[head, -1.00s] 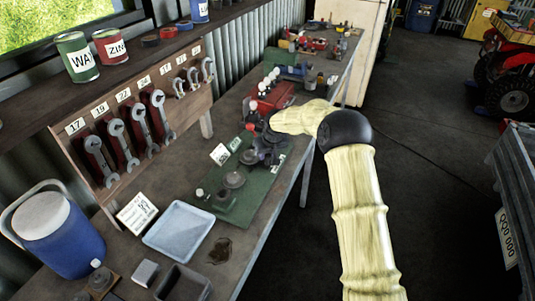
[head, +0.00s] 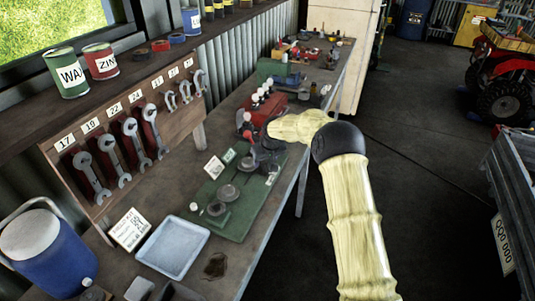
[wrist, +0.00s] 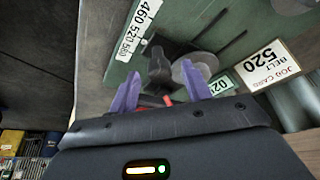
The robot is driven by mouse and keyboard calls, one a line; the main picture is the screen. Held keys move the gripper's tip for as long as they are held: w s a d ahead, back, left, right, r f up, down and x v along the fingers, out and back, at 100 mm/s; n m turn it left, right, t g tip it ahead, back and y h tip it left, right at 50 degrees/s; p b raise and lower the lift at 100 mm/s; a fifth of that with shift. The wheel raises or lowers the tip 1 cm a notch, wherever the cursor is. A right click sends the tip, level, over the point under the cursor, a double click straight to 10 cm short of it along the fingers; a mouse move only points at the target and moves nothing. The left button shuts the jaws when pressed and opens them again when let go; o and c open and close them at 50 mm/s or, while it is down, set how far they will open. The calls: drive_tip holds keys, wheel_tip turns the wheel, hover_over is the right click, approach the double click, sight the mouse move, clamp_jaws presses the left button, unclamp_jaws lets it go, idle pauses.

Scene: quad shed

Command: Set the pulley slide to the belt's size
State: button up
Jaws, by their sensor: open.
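The green base plate (head: 239,216) of the pulley rig lies on the bench in the head view, with grey round pulleys (head: 228,192) on it. My gripper (head: 268,152) is over the plate's far end, and its fingers cannot be made out there. In the wrist view my gripper (wrist: 157,92) has two purple fingers spread apart. A dark upright part (wrist: 160,66) of the rig and a grey disc (wrist: 187,73) show just beyond them. A small red part shows between the fingers. Contact cannot be told. A scale strip (wrist: 138,27) reads 460 520 580. The job card (wrist: 276,64) reads BELT 520.
A blue-grey tray (head: 172,248), a printed card (head: 131,229) and a blue cooler (head: 47,248) stand at the near end. A wrench board (head: 125,135) lines the left. Red and green machines stand farther along the bench. Open floor lies to the right.

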drive_tip(key=b+v, duration=0.3)
drive_tip(key=v, duration=1.4)
drive_tip(key=shift+s, duration=0.15)
drive_tip(key=s+d+f+m, duration=0.1)
drive_tip(key=s+d, duration=0.4)
drive_tip(key=s, duration=0.5)
drive_tip(key=s+d+f+m+g+h, duration=0.1)
drive_tip(key=s+d+f, duration=0.3)
drive_tip(key=s, duration=0.7)
drive_tip(key=s+d+f+m, duration=0.3)
drive_tip(key=s+d, duration=0.5)
drive_tip(key=s, duration=0.3)
drive_tip(key=shift+s+f+h, duration=0.15)
drive_tip(key=shift+f+h, duration=0.05)
drive_tip(key=shift+h, duration=0.2)
drive_tip(key=shift+c, duration=0.2)
drive_tip(key=shift+c, duration=1.2)
